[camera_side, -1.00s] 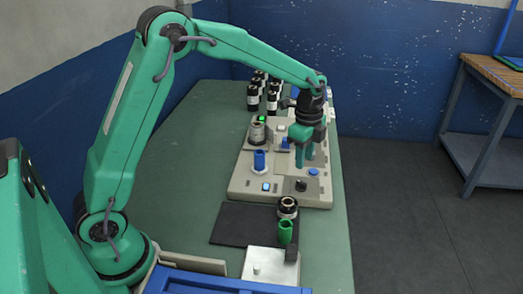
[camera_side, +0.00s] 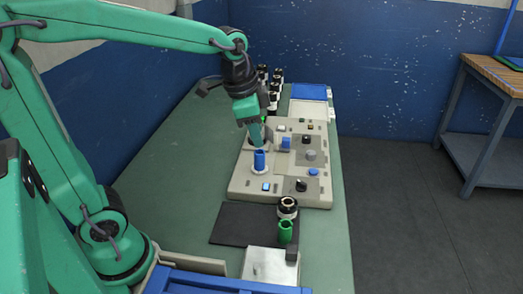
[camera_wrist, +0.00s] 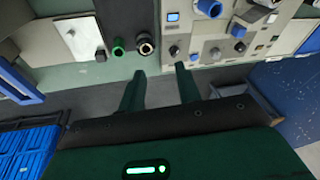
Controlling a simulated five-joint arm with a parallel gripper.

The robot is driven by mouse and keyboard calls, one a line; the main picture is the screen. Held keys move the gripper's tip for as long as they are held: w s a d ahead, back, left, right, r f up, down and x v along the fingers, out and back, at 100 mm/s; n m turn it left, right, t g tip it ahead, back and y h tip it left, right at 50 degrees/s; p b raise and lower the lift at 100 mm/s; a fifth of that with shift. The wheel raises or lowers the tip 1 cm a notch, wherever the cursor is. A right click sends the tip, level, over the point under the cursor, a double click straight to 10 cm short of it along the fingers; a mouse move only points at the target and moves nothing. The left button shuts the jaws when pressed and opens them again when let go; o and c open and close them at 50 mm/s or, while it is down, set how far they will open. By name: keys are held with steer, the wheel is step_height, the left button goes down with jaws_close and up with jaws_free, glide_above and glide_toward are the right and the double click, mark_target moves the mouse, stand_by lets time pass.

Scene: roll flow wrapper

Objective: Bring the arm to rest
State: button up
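My gripper (camera_side: 255,143) is raised over the left part of the beige control panel (camera_side: 240,188) in the side view, near a blue cylinder (camera_side: 259,160) on a white ring. I cannot tell from this angle how far it is above the cylinder. In the wrist view my two green fingers (camera_wrist: 160,72) are spread apart with nothing between them. Grey floor and the edge of the panel (camera_wrist: 200,42) show past the fingertips. My arm reaches across from the left.
Several black bottles (camera_side: 272,104) stand at the back. The green table (camera_side: 188,150) left of the panel is clear. A wooden-topped bench (camera_side: 497,73) stands at right.

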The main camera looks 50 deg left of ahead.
steer(key=s+n+t, duration=0.2)
steer(key=s+n, duration=0.4)
steer(key=s, duration=0.6)
steer(key=shift+a+n, duration=0.4)
steer(key=shift+a, duration=0.05)
